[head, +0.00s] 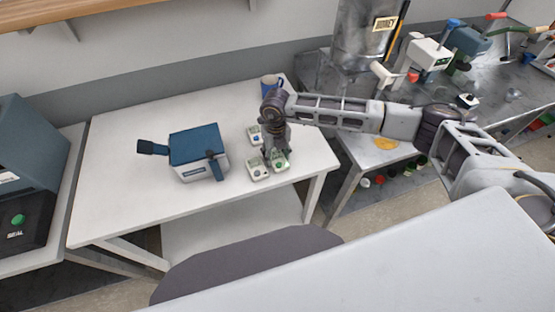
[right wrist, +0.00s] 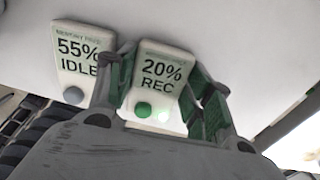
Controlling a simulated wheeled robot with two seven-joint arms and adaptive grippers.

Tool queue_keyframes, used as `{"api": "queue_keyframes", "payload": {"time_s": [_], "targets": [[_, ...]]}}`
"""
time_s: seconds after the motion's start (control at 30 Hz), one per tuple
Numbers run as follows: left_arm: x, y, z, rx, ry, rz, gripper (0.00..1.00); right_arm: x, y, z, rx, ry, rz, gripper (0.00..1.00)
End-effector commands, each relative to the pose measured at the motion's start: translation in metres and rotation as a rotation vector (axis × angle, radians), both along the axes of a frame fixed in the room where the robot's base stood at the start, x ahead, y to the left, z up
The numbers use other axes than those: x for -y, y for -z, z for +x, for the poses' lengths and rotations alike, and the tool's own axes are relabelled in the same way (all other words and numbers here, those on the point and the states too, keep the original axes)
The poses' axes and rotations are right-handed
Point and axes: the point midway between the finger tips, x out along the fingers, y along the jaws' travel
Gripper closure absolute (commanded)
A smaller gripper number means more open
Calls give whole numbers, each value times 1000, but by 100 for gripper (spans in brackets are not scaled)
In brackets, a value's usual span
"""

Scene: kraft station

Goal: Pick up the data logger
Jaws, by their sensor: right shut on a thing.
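Several small white-and-green data loggers are on the white table (head: 120,200). The held data logger (right wrist: 157,75) reads "20% REC" and has a green button; in the head view it is the right-hand one (head: 281,163). My right gripper (right wrist: 158,100) is shut on it, with one finger along each side; the gripper also shows in the head view (head: 274,157), pointing down. A second data logger (right wrist: 80,50), reading "55% IDLE" with a grey button, lies close to the left finger. Another data logger (head: 254,134) lies farther back, its reading too small to tell. My left gripper is not in view.
A blue-and-white box-shaped device (head: 198,150) with dark handles stands left of the loggers. A blue mug (head: 270,84) is at the back edge, beside my right wrist. The table's front left is clear. A dark sealing machine (head: 30,175) stands far left.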

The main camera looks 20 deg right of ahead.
Motion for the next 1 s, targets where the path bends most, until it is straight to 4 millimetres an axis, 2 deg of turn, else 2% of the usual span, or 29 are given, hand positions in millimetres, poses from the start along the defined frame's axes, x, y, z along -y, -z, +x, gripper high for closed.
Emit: {"api": "queue_keyframes", "payload": {"time_s": [0.37,1.0], "targets": [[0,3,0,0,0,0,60,0,-10,1,3,1,1,73],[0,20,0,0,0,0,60,0,-91,1,2,0,0,73]]}}
